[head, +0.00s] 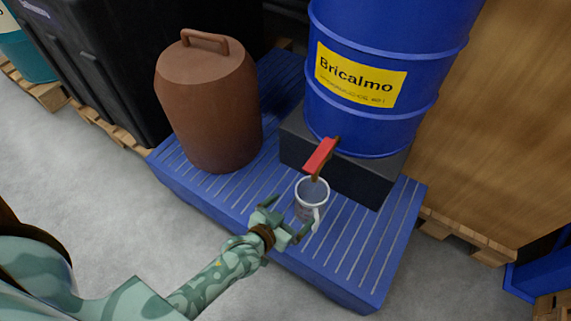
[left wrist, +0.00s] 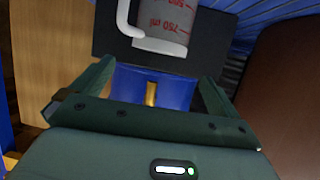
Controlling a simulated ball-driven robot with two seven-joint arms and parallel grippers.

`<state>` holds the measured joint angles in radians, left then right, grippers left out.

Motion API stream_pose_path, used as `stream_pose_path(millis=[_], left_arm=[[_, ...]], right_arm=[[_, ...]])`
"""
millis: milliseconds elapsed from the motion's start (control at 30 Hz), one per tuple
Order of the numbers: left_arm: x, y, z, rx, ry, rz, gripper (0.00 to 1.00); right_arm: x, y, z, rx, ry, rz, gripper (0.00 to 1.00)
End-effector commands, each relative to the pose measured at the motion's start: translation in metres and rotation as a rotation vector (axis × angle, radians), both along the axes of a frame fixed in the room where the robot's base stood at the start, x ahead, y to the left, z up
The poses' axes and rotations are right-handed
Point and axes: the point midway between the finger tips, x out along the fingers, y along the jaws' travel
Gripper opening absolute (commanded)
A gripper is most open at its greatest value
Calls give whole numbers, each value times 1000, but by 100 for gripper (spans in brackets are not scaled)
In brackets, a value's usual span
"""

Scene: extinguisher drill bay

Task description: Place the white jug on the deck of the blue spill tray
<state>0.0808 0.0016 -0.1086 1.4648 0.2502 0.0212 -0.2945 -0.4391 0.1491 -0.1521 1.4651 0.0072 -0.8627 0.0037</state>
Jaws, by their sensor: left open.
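The white jug (head: 311,203) stands upright on the slatted deck of the blue spill tray (head: 345,262), near its front edge. Its handle faces the front right. In the left wrist view the jug (left wrist: 162,30) appears upside down, with red volume marks and its handle at the left. My left gripper (head: 287,218) is open, its fingers spread just in front of the jug. In the left wrist view the left gripper (left wrist: 155,80) has nothing between its fingers, and the jug is past them. My right gripper is not in view.
A blue drum (head: 385,55) with a yellow label sits on a black block (head: 345,175). Its red tap lever (head: 320,156) hangs just above the jug. A brown lidded container (head: 208,105) fills the tray's left part. The tray's front right deck is clear.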

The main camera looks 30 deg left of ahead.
Motion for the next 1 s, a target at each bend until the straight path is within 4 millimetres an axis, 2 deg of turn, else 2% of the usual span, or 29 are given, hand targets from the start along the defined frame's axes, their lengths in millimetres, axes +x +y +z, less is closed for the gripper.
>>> stream_pose_path(millis=[133, 400, 467, 533, 567, 667, 700, 767, 800, 900, 1000], left_arm=[[-6, 1, 4, 0, -1, 0, 100], [-8, 1, 2, 1, 4, -1, 100], [-16, 1, -5, 9, 29, -9, 100], [-39, 2, -26, 38, 109, -35, 100], [-55, 2, -40, 58, 161, -52, 100], [-133, 11, -92, 146, 397, -125, 100], [-171, 16, -111, 189, 504, -158, 100], [-230, 27, -134, 252, 664, -204, 100], [-269, 36, -144, 293, 765, -233, 100], [-354, 58, -158, 390, 981, -293, 100], [-414, 77, -158, 464, 1132, -333, 100]], right_arm=[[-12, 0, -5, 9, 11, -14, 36], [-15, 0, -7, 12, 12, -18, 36], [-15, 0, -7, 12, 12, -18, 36], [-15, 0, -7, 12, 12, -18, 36], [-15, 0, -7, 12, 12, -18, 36], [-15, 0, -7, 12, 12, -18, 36], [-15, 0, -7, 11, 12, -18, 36], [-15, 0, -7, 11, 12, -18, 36], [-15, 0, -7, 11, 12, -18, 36], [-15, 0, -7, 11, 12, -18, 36], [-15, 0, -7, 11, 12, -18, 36]])
